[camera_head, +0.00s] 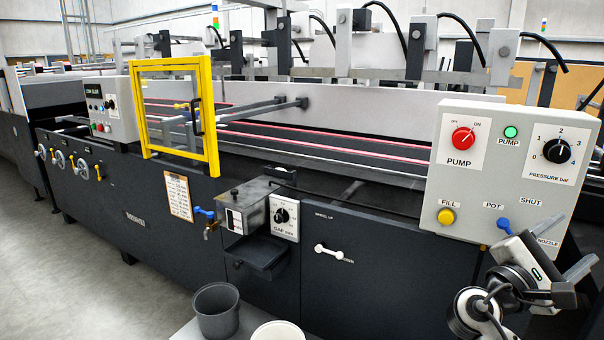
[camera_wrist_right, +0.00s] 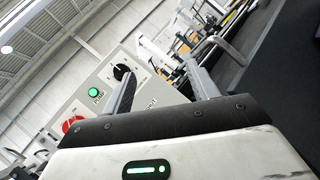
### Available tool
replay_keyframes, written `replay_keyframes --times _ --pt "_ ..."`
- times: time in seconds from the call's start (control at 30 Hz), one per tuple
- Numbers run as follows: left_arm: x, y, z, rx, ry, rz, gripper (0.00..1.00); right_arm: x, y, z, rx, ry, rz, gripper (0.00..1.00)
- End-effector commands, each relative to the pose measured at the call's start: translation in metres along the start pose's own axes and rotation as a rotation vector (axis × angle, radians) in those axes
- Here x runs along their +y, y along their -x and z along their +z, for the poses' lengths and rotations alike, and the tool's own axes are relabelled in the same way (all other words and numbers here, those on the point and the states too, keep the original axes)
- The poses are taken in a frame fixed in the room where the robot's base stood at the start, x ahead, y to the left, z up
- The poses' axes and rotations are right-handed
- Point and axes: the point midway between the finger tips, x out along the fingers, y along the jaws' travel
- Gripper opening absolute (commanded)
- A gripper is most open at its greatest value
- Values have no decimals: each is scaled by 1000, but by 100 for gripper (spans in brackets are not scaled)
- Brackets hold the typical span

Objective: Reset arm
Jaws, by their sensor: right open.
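My right gripper (camera_head: 561,247) is at the lower right of the head view, in front of the lower right corner of the grey pump panel (camera_head: 470,185). Its two grey fingers are spread apart with nothing between them. In the right wrist view the gripper (camera_wrist_right: 163,75) is also open and empty, with the panel (camera_wrist_right: 108,75) beyond it to the left. The gripper covers part of the panel's corner near the NOZZLE label. I cannot tell whether it touches anything. My left gripper is not in view.
The panel carries a red pump knob (camera_head: 463,138), a black pressure knob (camera_head: 556,151), a yellow button (camera_head: 446,217) and a blue handle (camera_head: 504,226). A yellow-framed guard (camera_head: 213,125) stands left. A grey cup (camera_head: 216,310) and a white container (camera_head: 278,332) stand low in front.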

Motion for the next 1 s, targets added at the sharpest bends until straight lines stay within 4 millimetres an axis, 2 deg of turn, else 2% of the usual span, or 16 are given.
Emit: replay_keyframes --times 0.03,0.1,0.2,0.33,0.5,0.53,0.77,0.87,1.0 --pt "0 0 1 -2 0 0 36 -19 -27 4 -69 81 4 59" --pt "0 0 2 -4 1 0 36 -42 -61 14 -155 177 5 59" --pt "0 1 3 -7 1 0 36 -66 -103 33 -263 288 5 59" --pt "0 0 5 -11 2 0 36 -86 -147 63 -383 398 3 59" --pt "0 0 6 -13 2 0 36 -100 -194 108 -525 511 0 59" --pt "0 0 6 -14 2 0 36 -102 -199 104 -497 494 6 59" --pt "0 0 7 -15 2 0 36 -118 -217 23 -40 89 27 59" --pt "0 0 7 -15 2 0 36 -121 -214 -17 170 -143 -1 59" --pt "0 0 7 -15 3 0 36 -117 -195 -73 479 -549 -100 59"
